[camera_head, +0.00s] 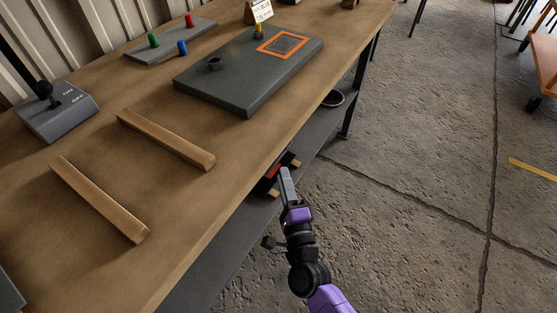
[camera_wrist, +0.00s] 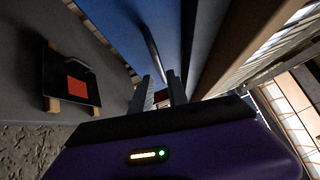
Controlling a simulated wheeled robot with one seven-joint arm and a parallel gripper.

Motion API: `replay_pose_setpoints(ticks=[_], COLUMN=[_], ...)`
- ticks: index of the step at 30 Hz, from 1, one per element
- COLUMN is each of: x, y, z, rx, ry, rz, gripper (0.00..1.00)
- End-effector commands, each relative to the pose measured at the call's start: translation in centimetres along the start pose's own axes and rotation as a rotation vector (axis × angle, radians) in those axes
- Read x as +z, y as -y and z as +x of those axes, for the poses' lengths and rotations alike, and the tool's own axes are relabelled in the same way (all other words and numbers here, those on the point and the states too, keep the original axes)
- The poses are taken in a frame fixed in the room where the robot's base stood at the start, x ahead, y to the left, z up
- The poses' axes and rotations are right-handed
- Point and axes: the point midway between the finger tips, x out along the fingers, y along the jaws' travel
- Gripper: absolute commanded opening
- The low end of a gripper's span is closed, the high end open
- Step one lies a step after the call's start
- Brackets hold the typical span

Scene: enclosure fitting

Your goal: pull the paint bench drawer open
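The drawer front, a blue panel (camera_wrist: 187,28), shows at the top middle of the wrist view, below the bench top's wooden edge. A curved grey bar handle (camera_wrist: 152,48) runs along it. My gripper (camera_wrist: 161,74) has its two fingers apart, with the handle's near end appearing between the fingertips; I cannot tell whether they touch it. In the head view my gripper (camera_head: 285,172) is beside the bench's front edge. The wooden paint bench (camera_head: 235,165) fills the left there, and its top hides the drawer front.
A black box with an orange-red patch (camera_wrist: 78,88) sits on wooden blocks on the lower shelf (camera_head: 240,230). Two wooden strips (camera_head: 165,140) (camera_head: 100,200), a lever switch (camera_head: 58,110) and a grey plate (camera_head: 225,85) lie on top.

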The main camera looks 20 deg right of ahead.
Motion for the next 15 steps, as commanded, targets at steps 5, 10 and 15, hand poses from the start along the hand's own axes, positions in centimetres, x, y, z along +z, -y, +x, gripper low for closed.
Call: replay_pose_setpoints(ticks=[5, 10, 15], x=[0.0, 0.0, 0.0], y=[0.1, 0.1, 0.1], z=[2.8, 5.2, 6.6], rx=[-0.001, -0.001, 0.001], ry=[0.0, 0.0, 0.0], rz=[-0.001, -0.004, -0.004], gripper=[0.2, 0.2, 0.2])
